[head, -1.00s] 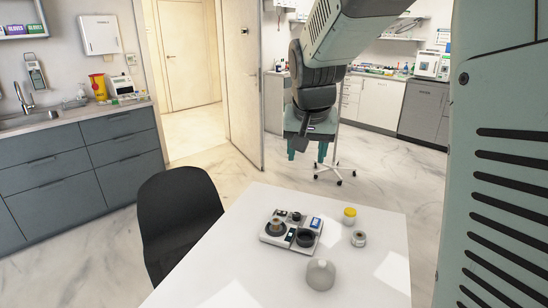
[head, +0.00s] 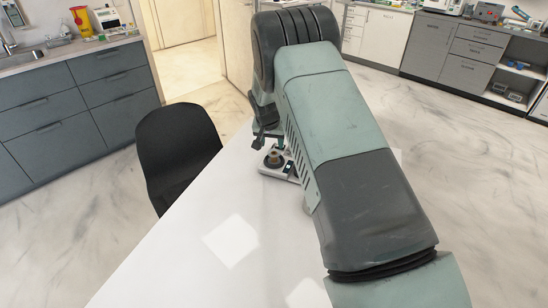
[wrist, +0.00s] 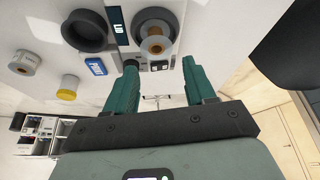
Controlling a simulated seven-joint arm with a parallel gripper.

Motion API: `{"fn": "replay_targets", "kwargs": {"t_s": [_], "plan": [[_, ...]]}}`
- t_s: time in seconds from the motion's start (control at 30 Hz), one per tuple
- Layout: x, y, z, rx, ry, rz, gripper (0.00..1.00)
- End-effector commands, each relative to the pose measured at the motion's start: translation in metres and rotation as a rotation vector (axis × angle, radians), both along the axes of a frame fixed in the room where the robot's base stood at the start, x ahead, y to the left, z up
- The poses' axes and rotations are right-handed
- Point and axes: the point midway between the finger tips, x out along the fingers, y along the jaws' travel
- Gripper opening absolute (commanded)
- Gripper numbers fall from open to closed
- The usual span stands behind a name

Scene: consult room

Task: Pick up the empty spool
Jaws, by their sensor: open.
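A small spool with a bare brown core (wrist: 155,44) stands on a round grey plate of a white device (wrist: 186,28) in the wrist view. It also shows in the head view (head: 274,158), beside my arm. A second spool-like roll (wrist: 26,62), pale with a brownish centre, stands on the table away from the device. I cannot tell for sure which one is the empty spool. My gripper (wrist: 160,66) is open with nothing between its fingers. The spool on the device lies just beyond the fingertips. In the head view my gripper (head: 267,137) is partly hidden.
A black cup (wrist: 85,30) sits on the device next to the spool. My arm hides the table's right part in the head view. A black chair (head: 178,150) stands at the left; the white tabletop (head: 185,255) in front is clear.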

Motion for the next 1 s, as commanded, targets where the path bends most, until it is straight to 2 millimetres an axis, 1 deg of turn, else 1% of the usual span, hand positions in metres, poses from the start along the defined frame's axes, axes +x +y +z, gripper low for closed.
{"fn": "replay_targets", "kwargs": {"t_s": [0.17,0.37,0.43,0.57,0.77,0.8,0.87,1.0], "plan": [[0.004,-0.001,-0.013,0.000,0.001,0.001,0.55],[0.008,-0.007,-0.043,0.001,0.003,-0.001,0.55],[0.012,-0.007,-0.050,0.000,0.002,0.000,0.55],[0.016,-0.007,-0.058,0.000,0.001,0.000,0.55],[0.016,-0.007,-0.058,0.000,0.000,0.000,0.55],[0.016,-0.007,-0.058,0.000,0.000,0.000,0.51],[0.016,-0.007,-0.058,0.000,0.000,0.000,0.42],[0.016,-0.007,-0.058,0.000,0.000,0.000,0.21]]}}
